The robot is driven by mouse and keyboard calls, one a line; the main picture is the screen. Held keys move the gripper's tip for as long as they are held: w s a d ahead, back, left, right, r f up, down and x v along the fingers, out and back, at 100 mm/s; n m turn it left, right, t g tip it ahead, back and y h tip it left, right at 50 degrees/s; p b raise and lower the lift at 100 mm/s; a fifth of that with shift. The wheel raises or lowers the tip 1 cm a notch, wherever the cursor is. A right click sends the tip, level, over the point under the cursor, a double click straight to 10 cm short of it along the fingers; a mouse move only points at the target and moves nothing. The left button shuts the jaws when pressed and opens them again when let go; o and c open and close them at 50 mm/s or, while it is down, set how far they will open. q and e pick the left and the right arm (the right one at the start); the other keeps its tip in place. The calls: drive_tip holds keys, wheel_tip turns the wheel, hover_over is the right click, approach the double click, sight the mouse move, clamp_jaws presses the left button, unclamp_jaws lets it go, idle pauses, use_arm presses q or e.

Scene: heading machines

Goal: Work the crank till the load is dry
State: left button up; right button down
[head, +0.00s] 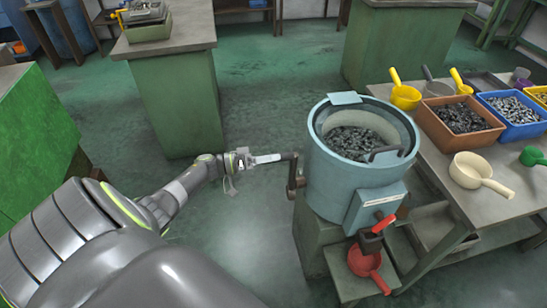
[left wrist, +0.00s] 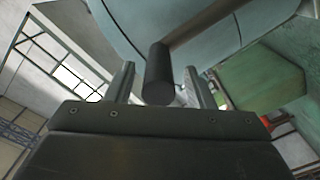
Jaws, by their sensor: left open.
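The light blue drum machine (head: 338,184) stands at the middle right on a green stand. Its open top shows a load of small dark metal parts (head: 352,141); I cannot tell whether they are wet. The crank (head: 293,175) sticks out on the drum's left side. My left gripper (head: 272,158) reaches the crank from the left. In the left wrist view the crank's dark round grip (left wrist: 158,77) lies between the two open fingers of my left gripper (left wrist: 158,85). I cannot tell whether either finger touches it. My right gripper is not in view.
A red scoop (head: 366,262) sits under the red-handled outlet (head: 375,231) at the drum's front. A table (head: 500,200) at right bears a brown bin (head: 437,124), a blue bin (head: 525,125) and several ladles. A green cabinet (head: 175,95) stands behind my left arm. Floor between is clear.

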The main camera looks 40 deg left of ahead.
use_arm(q)
drive_tip(key=b+v, duration=0.2)
drive_tip(key=v, duration=1.4)
drive_tip(key=shift+b, duration=0.35)
